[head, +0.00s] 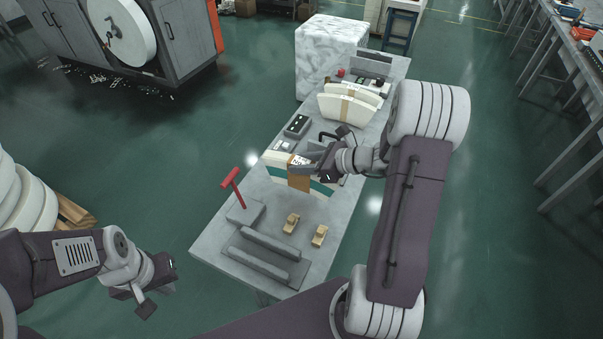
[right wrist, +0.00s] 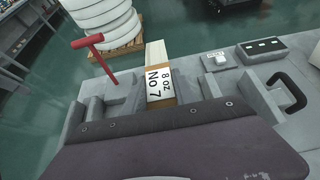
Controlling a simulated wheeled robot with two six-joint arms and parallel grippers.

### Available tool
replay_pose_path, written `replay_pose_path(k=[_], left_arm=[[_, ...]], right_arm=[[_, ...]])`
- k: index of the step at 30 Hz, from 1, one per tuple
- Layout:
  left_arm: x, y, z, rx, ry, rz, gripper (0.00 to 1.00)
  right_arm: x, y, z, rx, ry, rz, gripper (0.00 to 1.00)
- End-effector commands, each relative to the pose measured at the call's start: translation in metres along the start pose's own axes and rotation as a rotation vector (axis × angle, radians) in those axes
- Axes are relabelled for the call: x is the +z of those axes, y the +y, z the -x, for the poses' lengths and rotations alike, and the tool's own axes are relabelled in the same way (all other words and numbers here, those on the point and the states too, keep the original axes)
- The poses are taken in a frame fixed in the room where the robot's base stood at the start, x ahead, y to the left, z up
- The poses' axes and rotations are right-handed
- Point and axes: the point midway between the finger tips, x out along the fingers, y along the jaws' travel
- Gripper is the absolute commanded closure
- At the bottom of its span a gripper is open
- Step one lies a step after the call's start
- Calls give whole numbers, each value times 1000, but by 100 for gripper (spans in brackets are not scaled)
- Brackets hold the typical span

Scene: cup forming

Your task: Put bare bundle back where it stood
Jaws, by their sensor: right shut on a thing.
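My right gripper (head: 303,163) is shut on a cream paper bundle (head: 276,158) over the middle of the grey table. A brown band (head: 299,182) with a white label crosses it. In the right wrist view the bundle (right wrist: 155,52) shows beyond the gripper, and its label (right wrist: 160,84) reads "8 oz No 7". A teal strip (head: 321,187) shows beside and below the bundle; I cannot tell whether they touch. Other cream bundles (head: 341,107) with brown bands stand farther back. My left gripper (head: 145,288) hangs off the table's front left, its jaw opening unclear.
The grey table (head: 215,243) carries a red T-handle (head: 232,182), grey rails (head: 268,250) and two small tan blocks (head: 291,223). A dark control box (head: 297,126) and a black curved handle (right wrist: 291,92) lie near the bundle. A marbled block (head: 325,58) stands behind.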

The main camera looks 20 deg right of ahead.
Motion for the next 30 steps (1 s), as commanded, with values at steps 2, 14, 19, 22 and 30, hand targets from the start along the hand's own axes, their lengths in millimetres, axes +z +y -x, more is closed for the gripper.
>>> replay_pose_path(k=[2, 14, 19, 22, 30], left_arm=[[0, 0, -1, 0, 0, 0, 100], [1, 0, -6, 0, 0, 0, 100], [1, 0, -9, 0, 0, 0, 100], [1, 0, -10, 0, 0, 0, 100], [1, 0, -9, 0, 0, 0, 100]], right_arm=[[-2, 0, -1, 0, -2, 0, 100], [-34, 0, -19, -1, -3, 1, 100], [-37, 0, -20, 0, -2, 1, 100], [-38, 0, -20, 0, 0, 0, 59], [-38, 0, -20, 0, 0, 0, 46]])
